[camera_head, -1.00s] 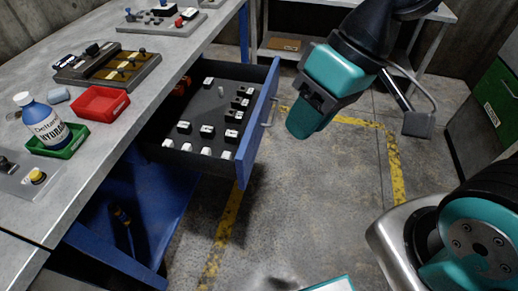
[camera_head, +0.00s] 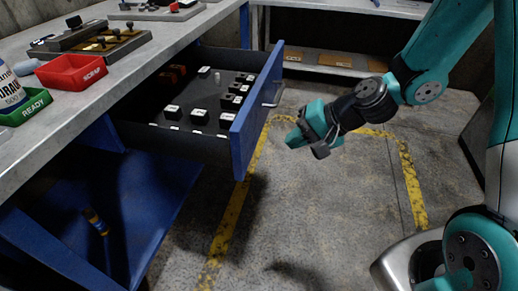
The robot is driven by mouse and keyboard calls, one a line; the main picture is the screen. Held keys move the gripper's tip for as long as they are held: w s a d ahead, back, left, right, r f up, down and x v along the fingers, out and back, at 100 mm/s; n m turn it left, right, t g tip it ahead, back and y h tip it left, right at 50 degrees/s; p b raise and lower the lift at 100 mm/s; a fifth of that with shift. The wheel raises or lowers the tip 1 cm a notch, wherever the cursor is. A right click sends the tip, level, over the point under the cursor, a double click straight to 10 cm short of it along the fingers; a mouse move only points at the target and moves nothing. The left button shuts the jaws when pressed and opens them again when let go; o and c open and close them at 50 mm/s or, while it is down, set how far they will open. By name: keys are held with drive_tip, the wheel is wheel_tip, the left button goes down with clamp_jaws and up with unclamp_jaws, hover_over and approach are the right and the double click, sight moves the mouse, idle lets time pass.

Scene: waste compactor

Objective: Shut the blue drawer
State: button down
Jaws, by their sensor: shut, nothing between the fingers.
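The blue drawer (camera_head: 257,109) is pulled out from under the grey-topped workbench, with its blue front facing right. Its dark tray holds several small black and white parts (camera_head: 198,115) and some reddish ones at the back.
On the bench (camera_head: 120,75) stand a red SCRAP tray (camera_head: 72,72), a green READY tray (camera_head: 25,108) and a bottle (camera_head: 8,90). A blue lower shelf (camera_head: 150,215) is below the drawer. A shelf unit (camera_head: 335,62) stands behind. The floor to the right is open, with yellow lines.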

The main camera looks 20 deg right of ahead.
sight(248, 150)
drive_tip(key=w+a+f, duration=0.1)
drive_tip(key=a, duration=0.1)
drive_tip(key=w+a+f, duration=0.1)
drive_tip(key=a, duration=0.1)
drive_tip(key=w+a+f, duration=0.1)
drive_tip(key=a+f, duration=0.1)
drive_tip(key=shift+w+a+b, duration=0.35)
drive_tip(key=shift+w+a, duration=0.2)
drive_tip(key=shift+a, duration=0.1)
